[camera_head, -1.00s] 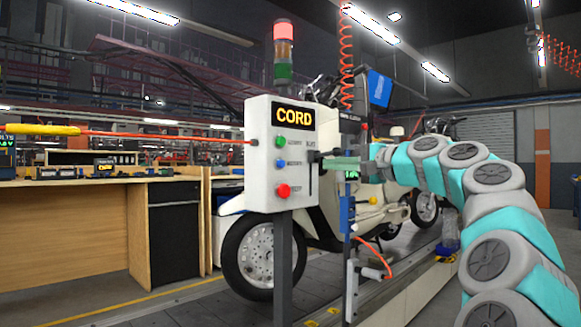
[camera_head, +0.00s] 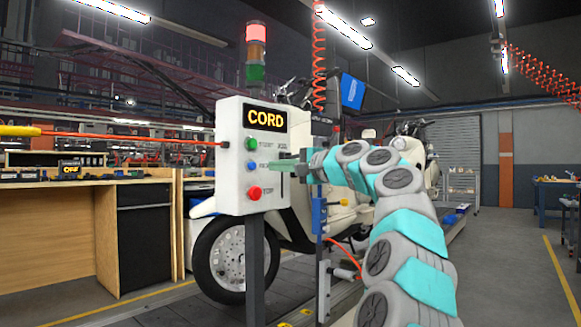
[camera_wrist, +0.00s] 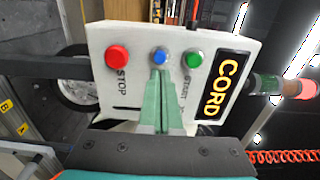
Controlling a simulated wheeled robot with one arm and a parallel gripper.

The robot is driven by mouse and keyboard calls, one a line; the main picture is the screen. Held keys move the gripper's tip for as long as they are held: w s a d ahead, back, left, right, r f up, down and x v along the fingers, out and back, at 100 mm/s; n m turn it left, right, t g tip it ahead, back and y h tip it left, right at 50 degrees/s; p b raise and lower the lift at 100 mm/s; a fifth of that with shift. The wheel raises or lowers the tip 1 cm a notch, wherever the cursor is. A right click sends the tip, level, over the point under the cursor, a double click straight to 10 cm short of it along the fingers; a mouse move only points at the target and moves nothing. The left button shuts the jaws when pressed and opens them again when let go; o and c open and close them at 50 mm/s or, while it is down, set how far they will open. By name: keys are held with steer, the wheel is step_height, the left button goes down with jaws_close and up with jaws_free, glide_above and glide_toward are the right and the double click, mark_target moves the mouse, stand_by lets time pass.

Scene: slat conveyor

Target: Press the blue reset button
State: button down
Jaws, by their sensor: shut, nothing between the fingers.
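The blue reset button (camera_head: 252,167) sits on the white control box (camera_head: 230,190), between a green button (camera_head: 251,143) above and a red button (camera_head: 254,193) below. In the wrist view the blue button (camera_wrist: 159,56) lies just past the fingertips, between the red button (camera_wrist: 117,57) and the green button (camera_wrist: 194,59). My gripper (camera_head: 272,167) is shut and empty, with its green fingers pointing at the blue button. The tips are very close to it; I cannot tell whether they touch.
The box stands on a dark post (camera_head: 254,262) with a signal light (camera_head: 256,52) on top. An orange cord (camera_head: 130,137) runs to its left side. A white scooter (camera_head: 225,255) stands behind, and a wooden desk (camera_head: 60,235) is at left. Floor at right is clear.

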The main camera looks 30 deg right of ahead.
mark_target(253, 166)
steer(key=shift+x, duration=2.75)
steer(key=shift+w, duration=0.1)
steer(key=shift+p, duration=0.4)
steer(key=shift+w+a+r+p, duration=0.3)
steer(key=shift+w+p, duration=0.2)
steer(key=shift+p, duration=0.55)
steer(key=shift+w+a+f, duration=0.1)
steer(key=shift+w+f, duration=0.2)
steer(key=shift+a, duration=0.1)
steer(key=v, duration=1.4)
steer(key=shift+s+d+r, duration=0.25)
steer(key=shift+d, duration=0.15)
steer(key=shift+a, duration=0.1)
